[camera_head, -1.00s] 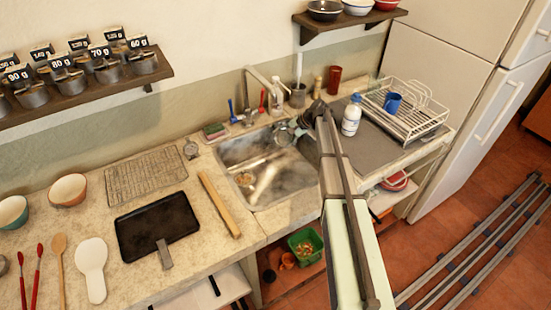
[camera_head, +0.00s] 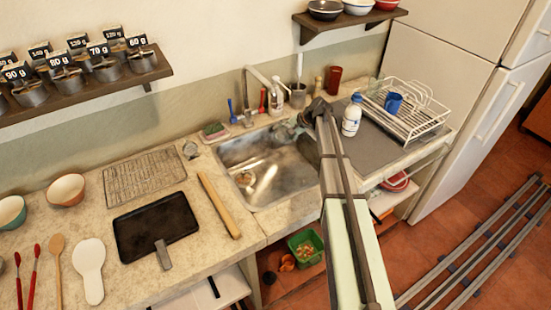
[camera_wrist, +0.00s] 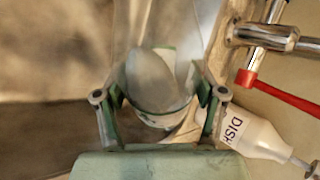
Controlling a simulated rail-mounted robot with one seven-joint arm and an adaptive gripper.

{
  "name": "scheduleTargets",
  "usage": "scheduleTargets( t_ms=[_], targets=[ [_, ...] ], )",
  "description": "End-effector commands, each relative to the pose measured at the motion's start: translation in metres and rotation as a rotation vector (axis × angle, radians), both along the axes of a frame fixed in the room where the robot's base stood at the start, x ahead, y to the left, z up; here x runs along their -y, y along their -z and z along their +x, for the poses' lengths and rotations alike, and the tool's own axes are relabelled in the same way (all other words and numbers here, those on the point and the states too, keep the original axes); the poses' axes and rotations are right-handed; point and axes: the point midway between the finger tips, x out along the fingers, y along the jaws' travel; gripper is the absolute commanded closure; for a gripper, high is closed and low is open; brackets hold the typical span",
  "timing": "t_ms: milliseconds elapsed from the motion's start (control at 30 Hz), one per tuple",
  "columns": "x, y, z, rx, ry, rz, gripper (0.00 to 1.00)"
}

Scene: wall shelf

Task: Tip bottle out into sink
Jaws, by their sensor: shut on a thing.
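My gripper (camera_wrist: 160,112) is shut on a pale, clear-looking bottle (camera_wrist: 158,78), which sits between its two green fingers. The bottle is seen nearly end-on, so its exact tilt and contents are hard to tell. In the head view, my gripper (camera_head: 300,121) is over the back right of the metal sink (camera_head: 290,190). The held bottle (camera_head: 283,133) shows there as a small greyish shape above the basin. My arm hides the sink's right edge. The basin also fills the left of the wrist view (camera_wrist: 45,130).
A faucet (camera_head: 262,78) stands behind the sink; its red handle (camera_wrist: 280,92) and a white DISH bottle (camera_wrist: 255,135) are close on the right in the wrist view. A white-blue bottle (camera_head: 351,117) and dish rack (camera_head: 425,120) stand right. A rolling pin (camera_head: 218,205) lies left.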

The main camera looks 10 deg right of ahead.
Motion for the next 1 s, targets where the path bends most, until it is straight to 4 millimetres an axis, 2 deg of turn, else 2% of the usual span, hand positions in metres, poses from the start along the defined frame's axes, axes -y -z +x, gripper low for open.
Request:
scheduleTargets(
  t_ms=[633,1000],
  targets=[
    [0.0,-0.017,0.001,0.079,0.0,-0.039,0.76],
    [-0.002,-0.016,-0.004,0.124,0.0,-0.06,0.76]
  ],
)
